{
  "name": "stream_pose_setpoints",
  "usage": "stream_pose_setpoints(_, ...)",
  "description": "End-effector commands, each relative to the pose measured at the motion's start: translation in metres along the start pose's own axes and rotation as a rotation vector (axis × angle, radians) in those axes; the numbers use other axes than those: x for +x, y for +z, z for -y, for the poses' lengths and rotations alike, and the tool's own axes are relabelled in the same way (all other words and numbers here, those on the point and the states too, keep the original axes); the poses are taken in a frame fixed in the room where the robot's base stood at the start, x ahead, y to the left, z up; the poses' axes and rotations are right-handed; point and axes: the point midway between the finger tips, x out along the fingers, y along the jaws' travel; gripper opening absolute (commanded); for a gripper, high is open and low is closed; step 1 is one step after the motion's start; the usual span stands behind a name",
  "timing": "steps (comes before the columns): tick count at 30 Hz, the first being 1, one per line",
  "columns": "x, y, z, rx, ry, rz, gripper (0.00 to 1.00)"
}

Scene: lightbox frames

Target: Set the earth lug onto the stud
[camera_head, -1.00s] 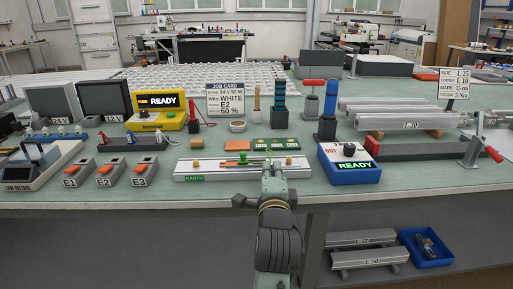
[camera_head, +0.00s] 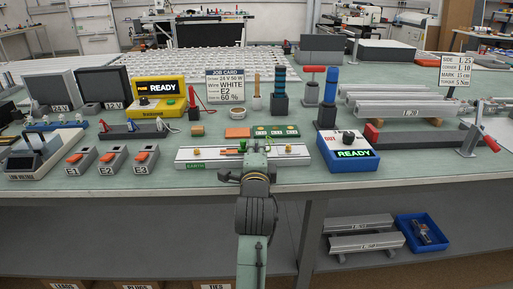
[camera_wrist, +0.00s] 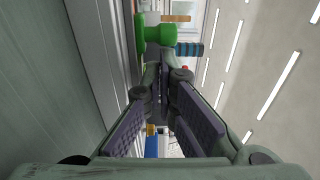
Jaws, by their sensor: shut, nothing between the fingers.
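The frame rail (camera_head: 210,164) with the green EARTH label (camera_head: 196,166) lies along the bench's front edge. A brass knob (camera_head: 193,154) stands toward its left end and another (camera_head: 289,148) toward its right; I cannot tell which part is the stud. A small green piece (camera_head: 243,146) shows beside my gripper (camera_head: 256,146), at the rail's middle. In the wrist view a large green piece (camera_wrist: 154,34) lies just beyond my fingertips (camera_wrist: 163,76). I cannot tell whether it is the earth lug. My gripper is shut and empty. My arm hides part of the rail.
Grey blocks with orange tops, E1 to E3 (camera_head: 114,162), stand to the left. A green board (camera_head: 275,131) and an orange block (camera_head: 237,132) lie behind it. The job card (camera_head: 225,86) stands farther back.

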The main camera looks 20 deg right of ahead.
Motion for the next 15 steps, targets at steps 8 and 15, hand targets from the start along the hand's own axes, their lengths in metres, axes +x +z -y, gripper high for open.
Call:
stream_pose_setpoints(8,-0.003,0.05,0.0,-0.001,0.001,0.012,0.0)
stream_pose_setpoints(15,-0.006,0.078,0.0,0.0,0.0,0.004,0.0)
